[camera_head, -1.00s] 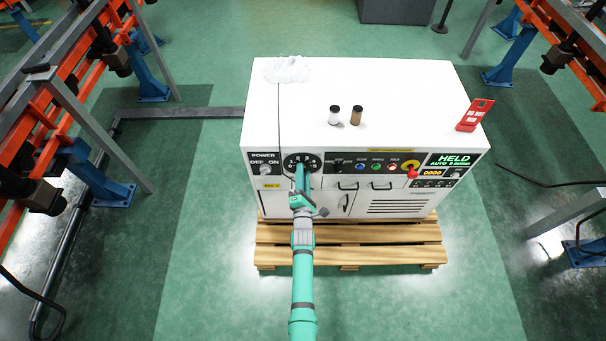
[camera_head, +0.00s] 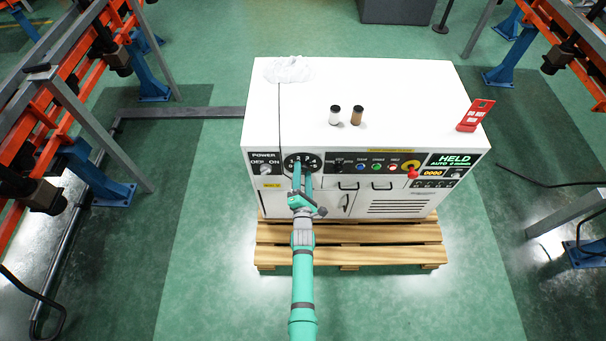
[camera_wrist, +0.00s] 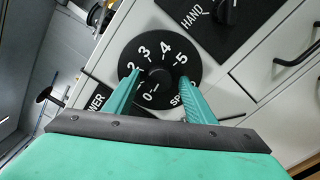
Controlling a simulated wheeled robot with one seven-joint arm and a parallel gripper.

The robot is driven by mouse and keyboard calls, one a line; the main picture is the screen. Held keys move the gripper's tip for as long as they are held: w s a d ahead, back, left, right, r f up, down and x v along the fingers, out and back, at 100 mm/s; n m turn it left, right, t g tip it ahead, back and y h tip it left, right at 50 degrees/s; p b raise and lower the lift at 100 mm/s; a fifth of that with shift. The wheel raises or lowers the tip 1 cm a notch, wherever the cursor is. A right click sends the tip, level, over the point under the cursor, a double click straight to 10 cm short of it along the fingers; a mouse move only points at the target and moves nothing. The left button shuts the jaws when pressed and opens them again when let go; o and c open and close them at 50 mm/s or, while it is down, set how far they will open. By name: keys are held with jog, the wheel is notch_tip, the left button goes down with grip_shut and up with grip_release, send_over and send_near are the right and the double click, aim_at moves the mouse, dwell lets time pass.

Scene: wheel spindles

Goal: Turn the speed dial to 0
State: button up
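The speed dial (camera_head: 301,156) is a black round plate with white numbers on the left of the white cabinet's front. In the wrist view its plate (camera_wrist: 157,34) shows 0, 2, 3, 4 and 5; the left finger covers the part between 0 and 2. The dark knob (camera_wrist: 158,77) is at its middle. A short light mark shows low on the knob, close to the 0; I cannot tell surely that it is the pointer. My gripper (camera_head: 302,172) is open at the dial, its fingers (camera_wrist: 160,76) spread left and right of the knob with gaps.
The white cabinet (camera_head: 400,100) stands on a wooden pallet (camera_head: 350,255). A power switch (camera_head: 265,169) is left of the dial; a HAND selector (camera_wrist: 228,12) and coloured buttons are right. Two small jars, a cloth and a red tag sit on top. The display reads HELD.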

jog(key=s, duration=1)
jog(key=shift+s, duration=0.4)
jog(key=shift+a, duration=0.1)
jog(key=s+r+m+g, duration=0.1)
jog(key=s+r+m, duration=0.1)
jog(key=s+m, duration=0.65)
jog(key=s+r+m, duration=0.3)
jog(key=s+m, duration=0.1)
jog(key=s, duration=1)
jog(key=s+r+m+g, duration=0.1)
jog(key=s+r+m, duration=1)
jog(key=s+r, duration=0.3)
jog(key=shift+s+d+r+m+g, duration=0.2)
jog(key=shift+r+m+g, duration=0.15)
jog(key=shift+r, duration=0.2)
